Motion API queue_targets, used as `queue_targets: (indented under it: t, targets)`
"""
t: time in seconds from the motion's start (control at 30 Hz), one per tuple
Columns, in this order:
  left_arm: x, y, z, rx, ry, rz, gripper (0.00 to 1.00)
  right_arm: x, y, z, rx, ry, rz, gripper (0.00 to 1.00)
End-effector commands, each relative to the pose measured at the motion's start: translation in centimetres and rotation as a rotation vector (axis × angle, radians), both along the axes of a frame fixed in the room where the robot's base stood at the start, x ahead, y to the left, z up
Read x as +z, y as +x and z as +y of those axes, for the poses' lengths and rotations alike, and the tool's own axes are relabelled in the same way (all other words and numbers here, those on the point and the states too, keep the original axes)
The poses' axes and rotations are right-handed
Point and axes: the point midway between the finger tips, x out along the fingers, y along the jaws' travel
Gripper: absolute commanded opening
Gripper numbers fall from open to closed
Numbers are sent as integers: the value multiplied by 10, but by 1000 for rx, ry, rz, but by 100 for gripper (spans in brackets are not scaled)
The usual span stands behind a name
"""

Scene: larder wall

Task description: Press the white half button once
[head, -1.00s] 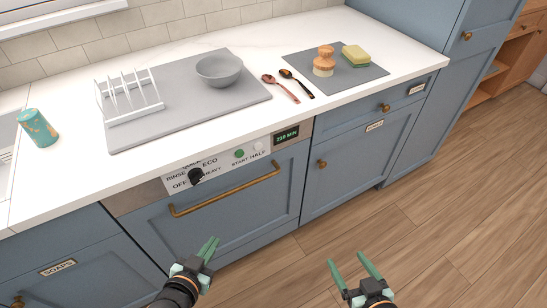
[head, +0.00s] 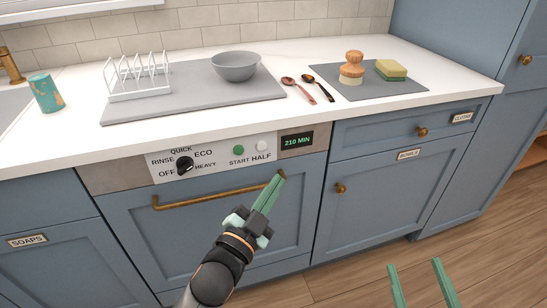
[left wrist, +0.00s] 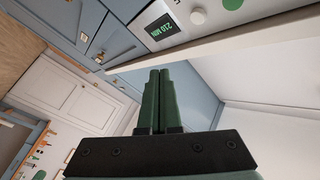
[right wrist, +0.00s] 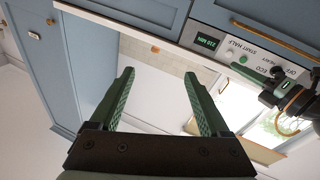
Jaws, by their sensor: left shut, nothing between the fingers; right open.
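The white half button (head: 262,146) is a small round knob above the HALF label on the dishwasher panel (head: 218,158). It also shows near the top of the left wrist view (left wrist: 198,16). The green start button (head: 238,150) is just left of it in the head view. My left gripper (head: 281,177) is shut and empty, in front of the dishwasher door, with its fingertips below and right of the half button and apart from it. It shows shut in the left wrist view (left wrist: 158,72). My right gripper (head: 414,265) is open and empty, low at the right.
A black dial (head: 185,165) and a display reading 210 MIN (head: 297,141) flank the buttons. The brass door handle (head: 215,197) runs below the panel. The white counter (head: 225,122) overhangs above, holding a rack, bowl, spoons, brush and sponge. The floor at right is clear.

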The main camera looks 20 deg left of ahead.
Motion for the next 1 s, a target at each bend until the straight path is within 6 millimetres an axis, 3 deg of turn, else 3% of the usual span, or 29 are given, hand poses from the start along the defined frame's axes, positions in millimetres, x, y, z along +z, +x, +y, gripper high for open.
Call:
queue_targets:
  t: [0.53,0.77,1.0]
  targets:
    - [1,6,3,-1,5,-7,0,3,0,0,2,1,-16,80]
    - [1,31,20,0,7,-10,0,11,-2,1,8,0,-57,80]
    - [2,58,38,0,6,-7,0,37,-6,3,21,5,-149,80]
